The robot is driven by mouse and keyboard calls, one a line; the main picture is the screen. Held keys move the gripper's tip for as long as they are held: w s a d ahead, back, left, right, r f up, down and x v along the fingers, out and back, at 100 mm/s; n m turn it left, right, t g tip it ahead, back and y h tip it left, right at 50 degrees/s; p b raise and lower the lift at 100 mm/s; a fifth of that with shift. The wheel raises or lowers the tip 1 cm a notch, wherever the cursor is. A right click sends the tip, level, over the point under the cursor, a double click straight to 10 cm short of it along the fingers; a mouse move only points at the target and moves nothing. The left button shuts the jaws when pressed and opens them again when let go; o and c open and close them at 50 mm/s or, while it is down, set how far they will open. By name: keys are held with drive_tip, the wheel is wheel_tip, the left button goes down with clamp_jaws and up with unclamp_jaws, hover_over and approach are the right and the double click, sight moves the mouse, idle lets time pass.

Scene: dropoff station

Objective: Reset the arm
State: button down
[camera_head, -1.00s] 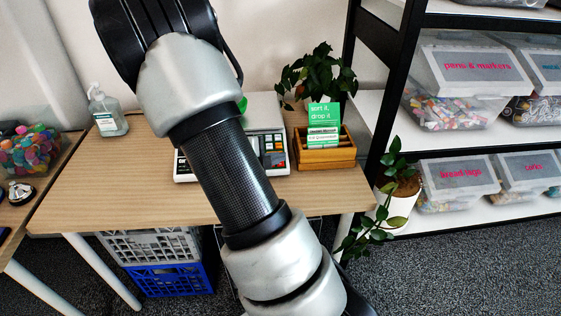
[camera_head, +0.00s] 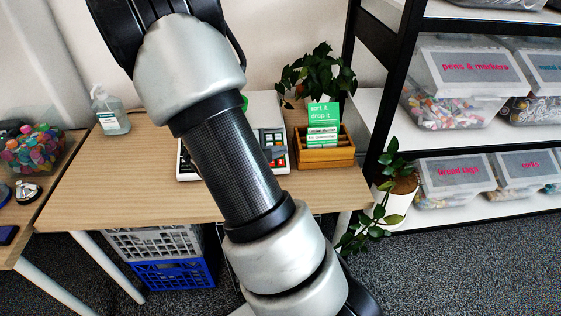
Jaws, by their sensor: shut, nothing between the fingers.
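My arm (camera_head: 232,165) crosses the middle of the view from the top left to the bottom centre, with pale rounded joints and a dark patterned tube between them. It passes in front of the wooden table and hides part of the scale on it. My gripper's fingertips do not show in this view.
The table (camera_head: 95,190) bears a pump bottle (camera_head: 110,112), a scale (camera_head: 273,140) and a wooden card box (camera_head: 325,157). Crates (camera_head: 170,275) stand beneath. A black-framed shelf (camera_head: 392,95) with labelled bins and a potted plant (camera_head: 398,200) stand right. Carpet (camera_head: 480,270) is clear at bottom right.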

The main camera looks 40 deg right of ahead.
drive_tip(key=w+a+r+n+t+y, duration=0.45)
drive_tip(key=w+a+n, duration=0.2)
drive_tip(key=a, duration=0.35)
drive_tip(key=s+a+r+n+t+y, duration=0.1)
drive_tip(key=s+a+r+n+y, duration=0.2)
drive_tip(key=a+r+n+y, duration=0.75)
drive_tip(key=s+a+r+n+g+h, duration=0.25)
drive_tip(key=s+n, duration=0.35)
drive_tip(key=s, duration=0.4)
drive_tip(key=s+a+r+n+g+h, duration=0.1)
drive_tip(key=s+a+r+n, duration=0.3)
drive_tip(key=s, duration=0.6)
wheel_tip(320, 180, up, 18)
drive_tip(key=d+n+p, duration=0.1)
drive_tip(key=p, duration=1.8)
drive_tip(key=shift+d+f+p, duration=0.25)
drive_tip(key=shift+p, duration=0.15)
